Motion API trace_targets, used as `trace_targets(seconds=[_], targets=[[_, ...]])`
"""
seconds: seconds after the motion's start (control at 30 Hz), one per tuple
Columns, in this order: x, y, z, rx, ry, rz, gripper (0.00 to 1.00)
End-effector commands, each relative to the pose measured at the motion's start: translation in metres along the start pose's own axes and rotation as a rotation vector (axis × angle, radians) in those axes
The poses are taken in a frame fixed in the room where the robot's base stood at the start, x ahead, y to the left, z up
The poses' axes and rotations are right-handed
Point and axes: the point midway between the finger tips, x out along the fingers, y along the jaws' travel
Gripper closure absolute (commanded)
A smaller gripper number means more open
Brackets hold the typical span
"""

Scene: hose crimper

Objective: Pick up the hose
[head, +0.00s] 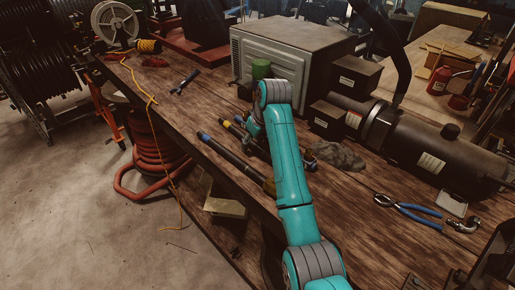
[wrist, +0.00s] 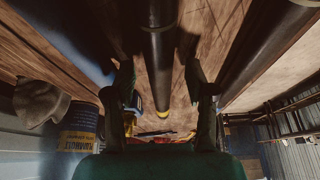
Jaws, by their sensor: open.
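A long black hose (head: 230,155) with a blue end lies on the wooden workbench in the head view. Another dark hose (head: 240,136) with a yellow end lies just behind it, partly hidden by my arm. In the wrist view my gripper (wrist: 160,80) is open, with one finger on each side of a black hose (wrist: 158,50) that has a yellow band. I see gaps between the fingers and this hose, and cannot tell which hose of the head view it is. My arm hides most of the gripper in the head view.
Dark boxes, a crumpled grey rag (head: 340,156) and a large black cylinder (head: 430,150) are to the right. Blue-handled pliers (head: 408,208) lie nearer. The bench's left edge is close to the hoses.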

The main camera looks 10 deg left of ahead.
Motion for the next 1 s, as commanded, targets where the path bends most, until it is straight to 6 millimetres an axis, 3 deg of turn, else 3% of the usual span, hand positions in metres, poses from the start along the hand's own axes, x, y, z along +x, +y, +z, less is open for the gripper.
trace_targets(seconds=[0.2,0.27,0.43,0.77,1.0], targets=[[0.001,0.000,0.000,0.000,0.000,0.000,0.45],[0.001,0.000,0.000,0.000,0.000,0.000,0.57],[0.001,0.000,0.000,0.000,0.000,0.000,1.00],[-0.001,0.000,-0.001,0.000,0.002,0.001,1.00],[-0.027,0.001,-0.012,0.000,0.005,0.002,1.00]])
